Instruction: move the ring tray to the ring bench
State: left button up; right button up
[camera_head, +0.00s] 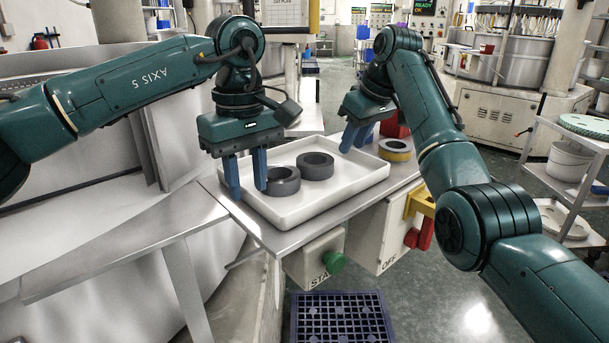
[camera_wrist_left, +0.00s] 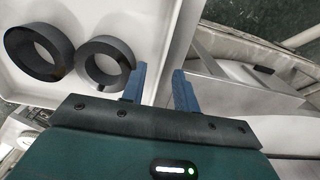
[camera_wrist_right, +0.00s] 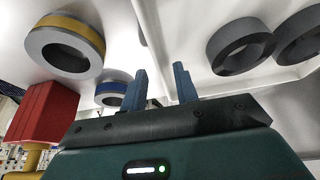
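The white ring tray (camera_head: 300,208) lies on a metal bench (camera_head: 268,237) and holds two dark grey rings, one nearer (camera_head: 282,190) and one farther (camera_head: 316,165). My left gripper (camera_head: 246,190) is open at the tray's left end, one finger outside and one inside. The left wrist view shows the tray wall (camera_wrist_left: 186,38) between these fingers (camera_wrist_left: 158,70). My right gripper (camera_head: 354,146) is open at the tray's far right side. In the right wrist view its fingers (camera_wrist_right: 160,68) stand apart on either side of the tray wall (camera_wrist_right: 148,25). Finger contact is unclear.
A yellow-banded ring (camera_head: 395,150) sits right of the tray, near a red block (camera_head: 394,126). A blue-banded ring (camera_wrist_right: 112,92) shows in the right wrist view. START (camera_head: 316,262) and OFF (camera_head: 378,243) boxes hang below. A purple crate (camera_head: 340,320) lies on the floor.

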pick_arm(q)
jog(key=shift+f, duration=0.55)
pick_arm(e)
jog(key=shift+w+a+f, duration=0.15)
jog(key=shift+f, duration=0.35)
pick_arm(q)
jog(key=shift+c, duration=0.4)
pick_arm(e)
jog(key=shift+c, duration=0.4)
pick_arm(q)
grip_shut()
pick_arm(e)
grip_shut()
pick_arm(q)
jog(key=shift+r, duration=0.1)
pick_arm(e)
jog(key=shift+r, duration=0.1)
